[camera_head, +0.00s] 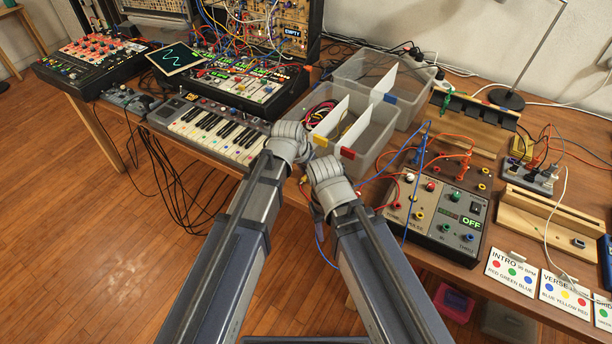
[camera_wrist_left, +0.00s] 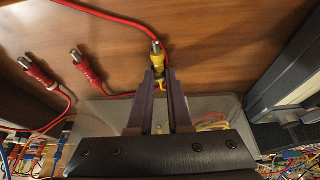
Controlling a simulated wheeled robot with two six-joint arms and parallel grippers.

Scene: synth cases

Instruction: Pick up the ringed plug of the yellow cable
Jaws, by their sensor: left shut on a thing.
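In the left wrist view a yellow plug (camera_wrist_left: 159,57) with a silver metal tip sits between the fingertips of my left gripper (camera_wrist_left: 160,76). The gripper is shut on its yellow body and the tip points away from the jaws. I cannot make out a ring on it. Two red plugs (camera_wrist_left: 88,72) with silver tips lie left of it, apart from the fingers. In the head view both forearms reach to the front edge of the table, and the wrists hide the left jaws. My right gripper (camera_head: 318,212) is mostly hidden behind its wrist.
Clear divided bins (camera_head: 375,136) with cables stand behind my wrists. A small keyboard (camera_head: 216,128) is to the left, and a grey box reading OFF (camera_head: 440,214) to the right. Patch leads cross near the right wrist. Song cards (camera_head: 513,272) stand at the front right.

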